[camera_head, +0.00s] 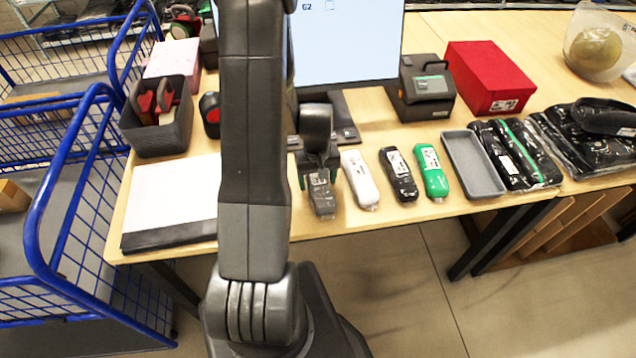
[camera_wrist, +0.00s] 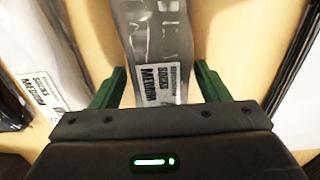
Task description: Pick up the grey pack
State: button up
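The grey pack (camera_head: 322,199) lies on the wooden table, leftmost in a row of small packs, partly hidden by my gripper. In the wrist view the grey pack (camera_wrist: 158,50) has a clear wrapper and a white label reading "SOCKS MEDIUM". My gripper (camera_head: 318,182) is over the pack, pointing down. In the wrist view my gripper's green fingers (camera_wrist: 160,82) stand apart, one on each side of the pack, with gaps between them and it.
Right of it lie a white pack (camera_head: 359,179), a black pack (camera_head: 398,174), a green pack (camera_head: 431,171) and a grey tray (camera_head: 472,166). A white board (camera_head: 172,200) lies to the left. Behind stand a monitor (camera_head: 350,40), a label printer (camera_head: 425,88) and a red box (camera_head: 488,76).

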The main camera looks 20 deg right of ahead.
jog(key=c, duration=0.8)
jog(key=shift+o, duration=0.2)
